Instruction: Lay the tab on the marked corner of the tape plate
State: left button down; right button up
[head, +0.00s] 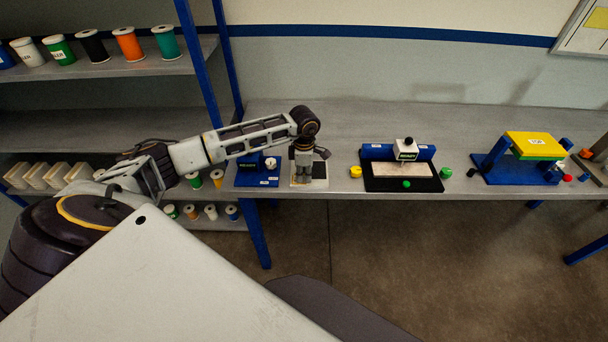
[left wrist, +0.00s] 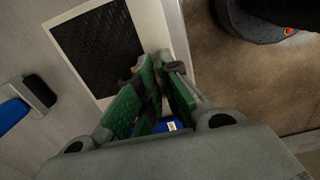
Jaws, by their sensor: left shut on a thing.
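The tape plate (head: 320,183) is a pale plate near the bench's front edge in the head view. In the left wrist view the plate shows a large black patch (left wrist: 98,48) with a pale border. My left gripper (head: 306,180) points down over the plate in the head view. In the left wrist view its green-padded fingers (left wrist: 157,65) come together beside the black patch's right edge. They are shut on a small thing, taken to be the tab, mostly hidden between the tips. I cannot tell whether it touches the plate. The marked corner cannot be made out. My right gripper is not in view.
A blue labelled stand (head: 257,172) is close left of the plate. To the right are a yellow knob (head: 355,172), a black mat (head: 428,184) with a blue-and-white fixture, and a yellow-topped blue stand (head: 535,146). A shelf rack (head: 130,70) with spools is at left.

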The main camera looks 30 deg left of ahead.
pick_arm(q)
jog(key=shift+f, duration=0.15)
jog(key=c, duration=2.1)
grip_release()
jog(key=o, duration=0.5)
jog(key=shift+r, duration=0.25)
notch_tip(320, 180, up, 12)
jog(key=shift+b, duration=0.9)
